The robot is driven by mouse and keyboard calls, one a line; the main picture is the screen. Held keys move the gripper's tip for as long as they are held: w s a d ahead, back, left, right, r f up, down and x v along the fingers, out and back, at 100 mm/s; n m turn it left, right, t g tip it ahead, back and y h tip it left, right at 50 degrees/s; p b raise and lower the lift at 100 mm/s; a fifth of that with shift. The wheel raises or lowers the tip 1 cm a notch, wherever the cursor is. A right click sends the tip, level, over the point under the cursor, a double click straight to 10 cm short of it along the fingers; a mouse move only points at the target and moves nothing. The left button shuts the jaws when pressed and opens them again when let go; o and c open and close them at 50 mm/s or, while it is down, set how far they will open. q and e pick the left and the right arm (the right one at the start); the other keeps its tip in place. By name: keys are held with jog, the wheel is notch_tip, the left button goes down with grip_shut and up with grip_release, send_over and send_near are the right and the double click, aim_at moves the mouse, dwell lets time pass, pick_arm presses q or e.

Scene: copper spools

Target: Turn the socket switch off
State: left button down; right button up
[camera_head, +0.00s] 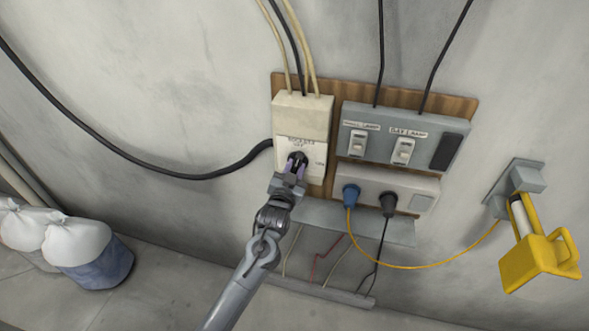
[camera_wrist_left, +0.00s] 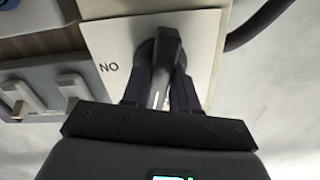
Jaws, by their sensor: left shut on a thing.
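The socket switch is a cream box (camera_head: 302,119) on the left of the wooden board, with a label and a black rotary knob (camera_head: 297,158) on its lower face. My left gripper (camera_head: 294,168) reaches up from below and is shut on the knob. In the left wrist view the black knob (camera_wrist_left: 165,62) stands between the two dark fingers of my gripper (camera_wrist_left: 161,88). Lettering beside the knob appears upside down there. The fingers partly cover the knob's base. My right gripper is in neither view.
A grey panel (camera_head: 428,139) with two labelled switches is to the right. Below it a socket strip (camera_head: 420,184) holds a blue plug (camera_head: 351,196) and a black plug (camera_head: 388,204). A yellow lamp (camera_head: 540,262) hangs at the right. Tied sacks (camera_head: 78,243) stand at the lower left.

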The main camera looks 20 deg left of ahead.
pick_arm(q)
jog(key=shift+n, duration=1.5)
jog(key=c, duration=1)
grip_release()
jog(key=shift+o, duration=0.2)
jog(key=s+b, duration=0.1)
jog(key=s, duration=0.9)
jog(key=shift+s+d, duration=0.4)
